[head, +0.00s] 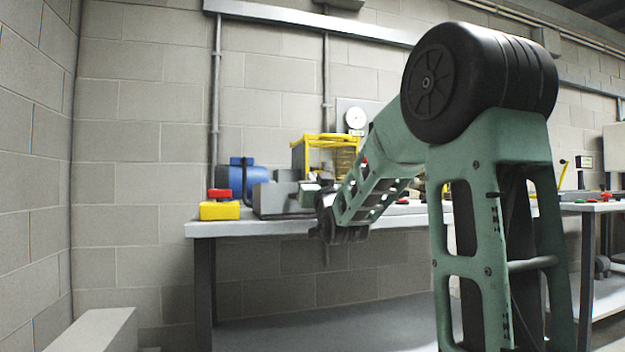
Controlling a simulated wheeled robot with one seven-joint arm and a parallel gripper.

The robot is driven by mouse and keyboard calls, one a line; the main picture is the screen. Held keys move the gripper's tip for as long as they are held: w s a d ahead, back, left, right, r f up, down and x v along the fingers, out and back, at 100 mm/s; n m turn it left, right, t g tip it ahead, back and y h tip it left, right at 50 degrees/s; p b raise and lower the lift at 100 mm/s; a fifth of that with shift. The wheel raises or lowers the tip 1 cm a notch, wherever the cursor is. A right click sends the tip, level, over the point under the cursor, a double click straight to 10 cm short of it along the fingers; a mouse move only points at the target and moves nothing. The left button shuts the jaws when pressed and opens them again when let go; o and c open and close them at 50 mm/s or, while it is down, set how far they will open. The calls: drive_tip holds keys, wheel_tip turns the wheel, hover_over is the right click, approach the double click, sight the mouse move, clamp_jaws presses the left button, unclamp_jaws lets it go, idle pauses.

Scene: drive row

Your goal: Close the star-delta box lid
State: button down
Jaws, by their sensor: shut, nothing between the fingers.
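A grey box (272,201) stands on the left part of the bench. It looks like the star-delta box, but I cannot make out its lid or how far it is open. My green arm reaches from the right to the bench. My gripper (306,191), small in the picture, is at the right end of the grey box, shut and empty. Whether it touches the box cannot be told. My wrist hides what is just right of the box.
A yellow box with a red top (220,207) and a blue motor (240,179) are left of the grey box. A yellow frame (328,142) stands behind, below a round gauge (355,117). The bench (240,228) ends at the left; a pale block (98,332) is on the floor.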

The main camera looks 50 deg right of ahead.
drive_tip(key=p+v, duration=0.1)
drive_tip(key=v, duration=0.8)
drive_tip(key=shift+w+f+p, duration=0.15)
drive_tip(key=shift+f+p, duration=0.1)
drive_tip(key=shift+p, duration=0.1)
